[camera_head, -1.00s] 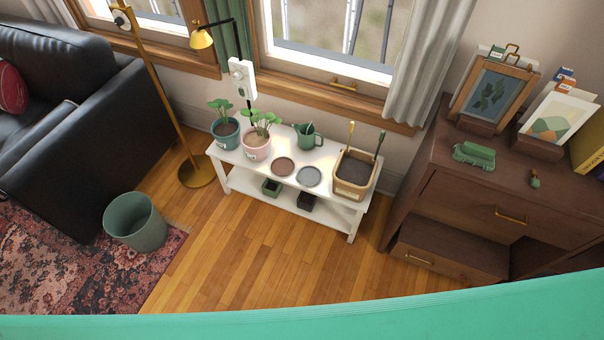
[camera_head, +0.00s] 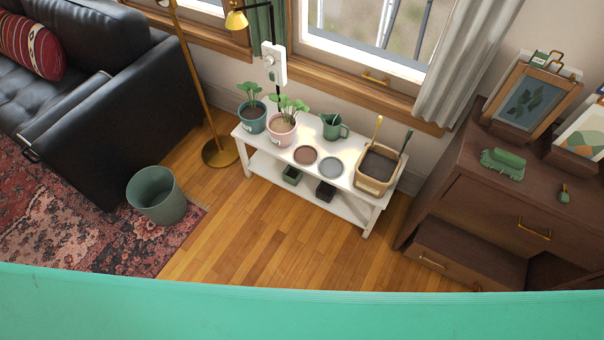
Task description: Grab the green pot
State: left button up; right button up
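A green pot (camera_head: 252,122) with a leafy plant stands at the left end of the white bench's top (camera_head: 327,180). A pink pot (camera_head: 281,130) with a similar plant stands just right of it and partly overlaps it in view. A small dark green square pot (camera_head: 292,175) sits on the bench's lower shelf. Neither of my grippers is in view.
The bench top also bears a green watering can (camera_head: 332,129), two saucers and a soil tub (camera_head: 378,168) with tools. A floor lamp (camera_head: 219,152) and green bin (camera_head: 157,196) stand left, a dresser (camera_head: 480,210) right. Wooden floor (camera_head: 250,245) in front is clear.

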aim_at(292, 175)
jog(key=i+j+z, duration=0.15)
jog(key=i+j, duration=0.4)
jog(key=i, duration=0.2)
jog(key=i+j+z, duration=0.15)
jog(key=i+j, duration=0.45)
jog(key=i, duration=0.1)
